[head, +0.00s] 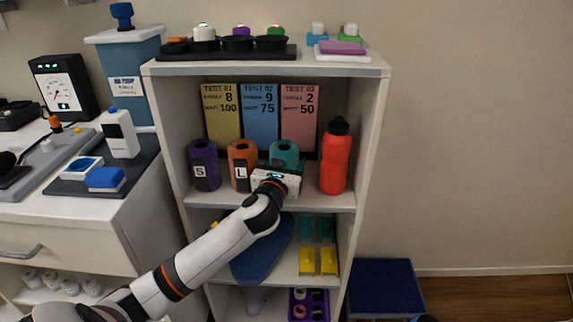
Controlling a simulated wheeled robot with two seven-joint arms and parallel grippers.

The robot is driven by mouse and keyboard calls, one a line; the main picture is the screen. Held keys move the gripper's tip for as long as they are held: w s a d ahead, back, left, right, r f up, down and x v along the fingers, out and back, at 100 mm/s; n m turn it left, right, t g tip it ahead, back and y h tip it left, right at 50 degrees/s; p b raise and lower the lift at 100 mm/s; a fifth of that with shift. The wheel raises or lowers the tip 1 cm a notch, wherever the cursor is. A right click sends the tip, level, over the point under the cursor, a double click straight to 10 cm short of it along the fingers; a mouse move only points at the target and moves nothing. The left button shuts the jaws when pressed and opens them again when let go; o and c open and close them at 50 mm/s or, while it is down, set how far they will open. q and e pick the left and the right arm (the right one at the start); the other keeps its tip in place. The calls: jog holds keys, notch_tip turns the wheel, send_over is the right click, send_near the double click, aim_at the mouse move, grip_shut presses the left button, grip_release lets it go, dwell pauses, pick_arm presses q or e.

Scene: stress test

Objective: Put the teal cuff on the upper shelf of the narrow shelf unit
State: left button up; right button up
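The teal cuff (284,151) is at the upper shelf (318,200) of the narrow shelf unit (367,130), right of an orange cuff marked L (241,158) and a purple cuff marked S (204,166). Only its upper part shows, with its top about level with the orange cuff's. My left gripper (277,177) is right in front of it and covers its lower part. The gripper's fingers are hidden behind its hand, so its grip and whether the cuff touches the shelf cannot be told. My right gripper is not in view.
A red bottle (335,160) stands close right of the gripper. Three test cards (260,108) stand behind the cuffs. The shelf below holds a blue item (262,258) and yellow blocks (328,262). A blue step stool (383,283) is at the unit's right.

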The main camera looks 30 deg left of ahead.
pick_arm(q)
jog(key=shift+f, duration=0.1)
jog(key=o, duration=1.2)
jog(key=shift+c, duration=0.2)
jog(key=p+v, duration=0.1)
jog(key=v, duration=1.1)
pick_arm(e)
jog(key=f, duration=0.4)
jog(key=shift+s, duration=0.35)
